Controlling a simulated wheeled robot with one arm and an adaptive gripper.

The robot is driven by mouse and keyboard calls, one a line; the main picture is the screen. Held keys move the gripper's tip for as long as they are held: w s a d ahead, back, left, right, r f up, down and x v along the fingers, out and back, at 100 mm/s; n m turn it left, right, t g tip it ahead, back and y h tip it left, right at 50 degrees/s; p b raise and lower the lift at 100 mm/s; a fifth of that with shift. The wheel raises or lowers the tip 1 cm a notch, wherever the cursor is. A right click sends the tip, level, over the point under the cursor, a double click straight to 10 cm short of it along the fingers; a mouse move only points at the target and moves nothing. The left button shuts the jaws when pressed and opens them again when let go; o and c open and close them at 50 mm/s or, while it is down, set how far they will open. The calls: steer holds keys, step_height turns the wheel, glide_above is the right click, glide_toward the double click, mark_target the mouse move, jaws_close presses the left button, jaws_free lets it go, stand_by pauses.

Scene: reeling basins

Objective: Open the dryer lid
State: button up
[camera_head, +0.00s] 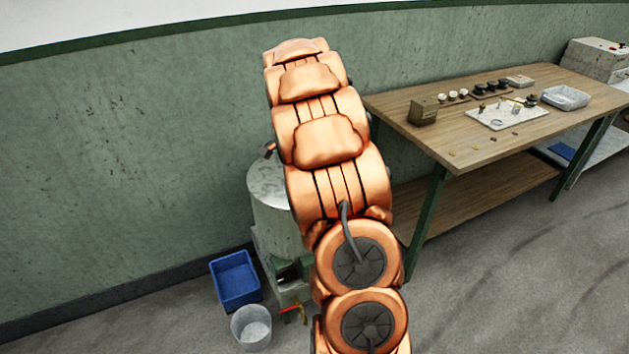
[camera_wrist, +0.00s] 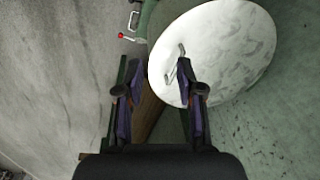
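The dryer (camera_head: 275,222) is a pale metal drum on a green base against the wall, partly hidden behind my arm in the head view. Its round, pale, scuffed lid (camera_wrist: 232,52) lies flat and shut as far as I can see. A small metal loop handle (camera_wrist: 171,76) is at the lid's left edge in the wrist view. My gripper (camera_wrist: 158,78) is open and empty, with its fingers spread. The right fingertip overlaps the lid and handle in the picture; I cannot tell whether it touches. In the head view the gripper is hidden behind my arm.
A blue bin (camera_head: 235,279) and a clear bucket (camera_head: 251,327) stand on the floor before the dryer. A red-knobbed lever (camera_wrist: 124,36) is beside the lid. A wooden workbench (camera_head: 460,150) with small items stands to the right. The floor at lower right is clear.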

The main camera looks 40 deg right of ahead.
steer(key=w+d+f+m+t, duration=0.1)
steer(key=w+d+f+m, duration=0.15)
steer(key=d, duration=0.35)
steer(key=w+d+f+m, duration=0.1)
steer(key=d+f+m, duration=0.1)
steer(key=d+f, duration=0.3)
steer(key=shift+w+d+f+p, duration=0.2)
steer(key=shift+f+p, duration=0.1)
steer(key=shift+f, duration=0.85)
steer(key=shift+w+d+f+p, duration=0.15)
steer(key=shift+d+f+p, duration=0.15)
steer(key=shift+f, duration=0.8)
steer(key=shift+w+d+f+p, duration=0.15)
steer(key=shift+f+p, duration=0.2)
steer(key=shift+f, duration=0.8)
jaws_close()
steer(key=shift+r, duration=0.1)
